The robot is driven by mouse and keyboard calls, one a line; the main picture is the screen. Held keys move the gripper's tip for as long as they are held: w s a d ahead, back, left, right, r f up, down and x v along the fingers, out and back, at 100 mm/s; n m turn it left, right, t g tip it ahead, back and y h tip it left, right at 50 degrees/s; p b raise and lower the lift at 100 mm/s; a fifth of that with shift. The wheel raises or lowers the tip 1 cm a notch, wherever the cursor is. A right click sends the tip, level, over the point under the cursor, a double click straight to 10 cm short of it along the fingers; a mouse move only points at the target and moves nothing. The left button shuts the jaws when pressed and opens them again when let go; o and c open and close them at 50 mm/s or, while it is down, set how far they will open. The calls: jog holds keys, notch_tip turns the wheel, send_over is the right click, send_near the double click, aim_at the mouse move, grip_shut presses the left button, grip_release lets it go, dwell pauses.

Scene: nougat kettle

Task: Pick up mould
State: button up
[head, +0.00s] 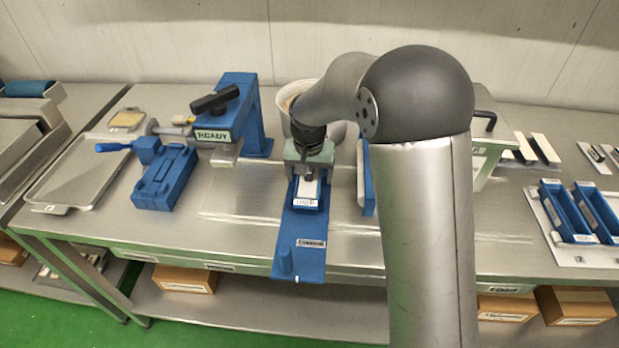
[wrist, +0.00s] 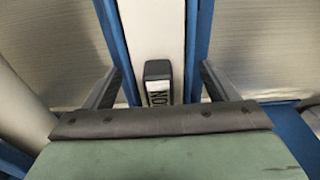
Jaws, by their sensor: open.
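What looks like the mould (head: 308,190), a narrow blue trough with a white inside and a small label, lies on a blue fixture plate on the bench. In the wrist view the mould (wrist: 150,35) runs away from me, white between two blue side walls. A dark block with a white label reading "NO" (wrist: 158,82) is at its middle. My gripper (head: 308,172) is over it, pointing down. In the wrist view my gripper (wrist: 158,88) is open, one finger by each blue wall. I cannot tell whether the fingers touch the walls.
A blue press marked READY (head: 240,110) and a blue clamp (head: 165,178) stand to the left, beside a metal tray (head: 85,172). A pot (head: 285,98) is behind my gripper. More blue troughs (head: 570,212) lie at the right. My arm hides part of the bench.

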jog(key=shift+f+b, duration=0.25)
jog(key=shift+b, duration=0.05)
dwell(0.4)
jog(key=c, duration=1.2)
jog(key=shift+c, duration=0.9)
jog(key=shift+r, duration=0.15)
